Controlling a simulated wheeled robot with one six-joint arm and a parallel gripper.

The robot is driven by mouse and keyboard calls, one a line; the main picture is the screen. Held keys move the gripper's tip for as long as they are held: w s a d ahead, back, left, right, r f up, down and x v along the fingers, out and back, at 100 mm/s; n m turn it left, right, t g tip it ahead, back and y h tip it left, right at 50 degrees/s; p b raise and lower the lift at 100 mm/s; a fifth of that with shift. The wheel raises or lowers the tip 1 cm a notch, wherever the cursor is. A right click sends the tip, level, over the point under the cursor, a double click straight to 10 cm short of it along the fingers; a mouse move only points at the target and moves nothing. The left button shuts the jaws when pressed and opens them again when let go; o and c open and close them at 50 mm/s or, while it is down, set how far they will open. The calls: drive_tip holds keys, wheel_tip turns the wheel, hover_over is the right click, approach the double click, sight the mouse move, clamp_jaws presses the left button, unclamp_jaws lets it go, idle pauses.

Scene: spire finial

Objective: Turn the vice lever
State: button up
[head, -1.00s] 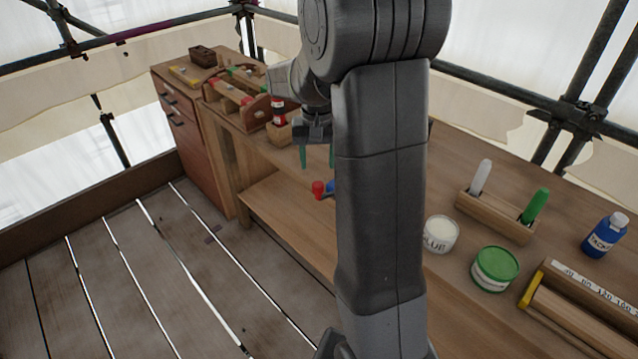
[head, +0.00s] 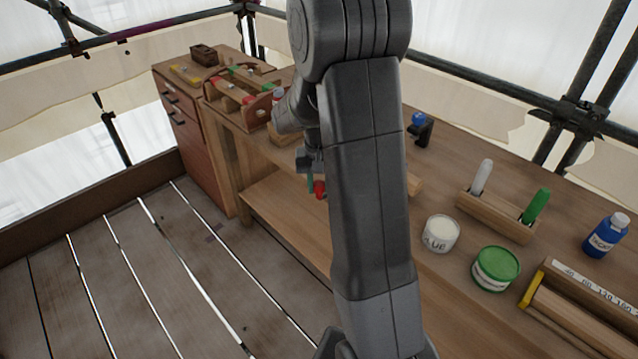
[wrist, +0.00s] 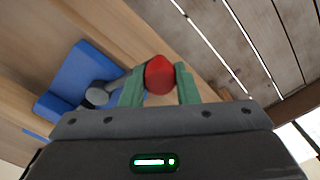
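The vice lever's red knob (wrist: 159,76) shows in the wrist view between the two green fingers of my gripper (wrist: 160,84). The fingers stand apart, one on each side of the knob; whether either touches it I cannot tell. A grey rod and round hub (wrist: 97,95) run left from the knob to the blue vice body (wrist: 75,75) at the bench edge. In the head view the red knob (head: 320,188) shows beside my gripper (head: 312,182), at the bench's front edge. My arm hides the vice body there.
The wooden bench (head: 455,222) holds a white glue pot (head: 441,234), a green-lidded tin (head: 495,268), a marker holder (head: 495,217), a blue bottle (head: 605,236) and a black stand with a blue ball (head: 419,124). A toolbox (head: 225,98) stands at the back left. The plank floor is clear.

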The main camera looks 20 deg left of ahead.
clamp_jaws()
drive_tip(key=shift+w+a+m, duration=0.35)
drive_tip(key=shift+m, duration=0.15)
drive_tip(key=o, duration=0.7)
unclamp_jaws()
drive_tip(key=shift+r, duration=0.1)
wheel_tip(320, 180, up, 14)
drive_tip(key=shift+f, duration=0.25)
